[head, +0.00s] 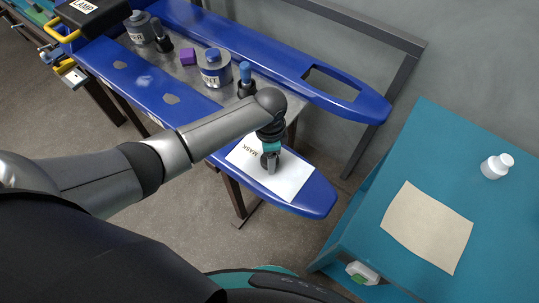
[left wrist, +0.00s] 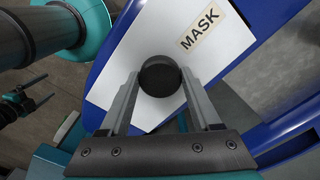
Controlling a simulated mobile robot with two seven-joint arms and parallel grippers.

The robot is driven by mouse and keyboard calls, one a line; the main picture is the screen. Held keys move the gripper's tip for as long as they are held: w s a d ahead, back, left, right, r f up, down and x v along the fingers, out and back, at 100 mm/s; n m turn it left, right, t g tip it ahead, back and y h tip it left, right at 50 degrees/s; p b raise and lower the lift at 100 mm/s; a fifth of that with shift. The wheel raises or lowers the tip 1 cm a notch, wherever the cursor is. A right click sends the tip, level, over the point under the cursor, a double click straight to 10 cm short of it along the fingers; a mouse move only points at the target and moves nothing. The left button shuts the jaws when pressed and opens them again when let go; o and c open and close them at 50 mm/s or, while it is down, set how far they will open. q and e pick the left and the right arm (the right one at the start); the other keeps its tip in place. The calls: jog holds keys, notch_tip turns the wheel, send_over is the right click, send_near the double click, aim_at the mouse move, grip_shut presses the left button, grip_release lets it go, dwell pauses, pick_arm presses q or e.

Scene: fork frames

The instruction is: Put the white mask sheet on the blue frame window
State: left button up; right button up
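The white mask sheet (head: 292,176) lies flat over the rounded near end of the blue frame's front rail (head: 315,203). It bears the word MASK and a black knob (left wrist: 159,78), seen in the left wrist view. My left gripper (head: 270,163) is above the sheet, with its fingers on both sides of the knob and seemingly closed against it. An open window (head: 332,84) shows in the frame's rear rail; any window under the sheet is hidden. What looks like my right gripper (left wrist: 42,90) is small in the left wrist view, fingers apart and empty, away from the sheet.
Paint cans (head: 216,68), a purple block (head: 188,56) and a dark bottle with a blue top (head: 245,78) stand between the rails. A teal table (head: 450,170) at right holds a beige sheet (head: 428,226) and a white bottle (head: 496,166).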

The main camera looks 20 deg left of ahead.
pick_arm(q)
jog(key=o, duration=0.4)
jog(key=shift+r, duration=0.1)
notch_tip(320, 180, up, 12)
jog(key=p, duration=0.3)
dwell(0.5)
